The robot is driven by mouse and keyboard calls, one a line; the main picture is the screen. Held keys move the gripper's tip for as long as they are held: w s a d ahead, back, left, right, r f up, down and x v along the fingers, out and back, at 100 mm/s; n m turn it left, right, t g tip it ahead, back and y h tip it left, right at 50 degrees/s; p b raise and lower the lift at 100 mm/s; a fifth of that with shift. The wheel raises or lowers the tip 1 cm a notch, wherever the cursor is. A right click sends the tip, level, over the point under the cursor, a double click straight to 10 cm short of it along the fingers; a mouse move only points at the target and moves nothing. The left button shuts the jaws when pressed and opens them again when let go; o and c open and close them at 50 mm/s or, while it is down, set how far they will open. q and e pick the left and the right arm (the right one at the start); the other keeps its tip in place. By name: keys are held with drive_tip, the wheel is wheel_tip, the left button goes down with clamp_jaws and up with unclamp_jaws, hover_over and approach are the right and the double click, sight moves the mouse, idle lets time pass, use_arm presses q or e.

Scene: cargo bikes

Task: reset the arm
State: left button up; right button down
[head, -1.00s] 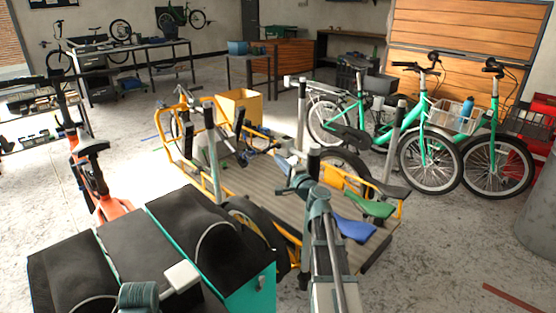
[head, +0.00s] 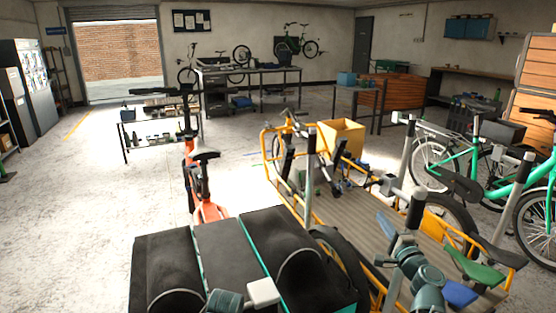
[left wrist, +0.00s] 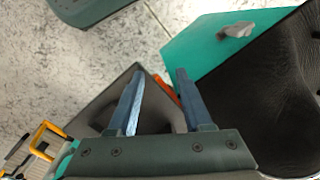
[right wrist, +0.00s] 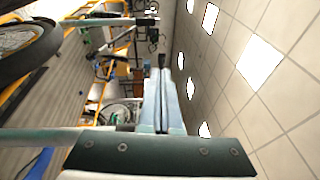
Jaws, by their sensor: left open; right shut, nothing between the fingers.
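The task names no object beyond my arm. My right arm rises from the lower right of the head view. Its gripper (head: 385,223) is in front of the wooden cargo deck (head: 362,212). In the right wrist view its fingers (right wrist: 161,88) lie together with nothing between them. My left gripper (left wrist: 156,95) shows in the left wrist view with its two blue fingers apart and empty. Below it are a dark surface and a teal box (left wrist: 212,52) with a grey knob. I cannot make out the left gripper in the head view.
A yellow-framed cargo bike (head: 270,150) carries a yellow bin (head: 341,137). A black-topped teal box (head: 250,240) stands close in front. The floor at left is clear.

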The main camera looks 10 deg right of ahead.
drive_tip(key=w+a+r+n+g+y+p, duration=0.15)
drive_tip(key=a+n+g+y+p, duration=0.4)
drive_tip(key=a, duration=0.95)
drive_tip(key=s+a+f+n+g+p, duration=0.1)
drive_tip(key=s+a+n+g+p, duration=0.1)
drive_tip(key=a, duration=0.4)
drive_tip(key=s+a+f+n+g+y+p, duration=0.1)
drive_tip(key=s+a+n+g+p, duration=0.2)
drive_tip(key=a, duration=0.4)
drive_tip(key=s+a+f+n+g+p, duration=0.2)
drive_tip(key=s+a+n+g+p, duration=0.1)
drive_tip(key=a+n, duration=0.3)
drive_tip(key=shift+s+a+y+p, duration=0.25)
drive_tip(key=shift+s+a+p, duration=0.1)
drive_tip(key=shift+s+p, duration=0.25)
drive_tip(key=s+r+n+g+h+p, duration=0.2)
drive_tip(key=s+n+g+h+p, duration=0.4)
drive_tip(key=s, duration=0.7)
drive_tip(key=h+p, duration=0.2)
drive_tip(key=shift+a+h, duration=0.2)
drive_tip(key=shift+h, duration=0.2)
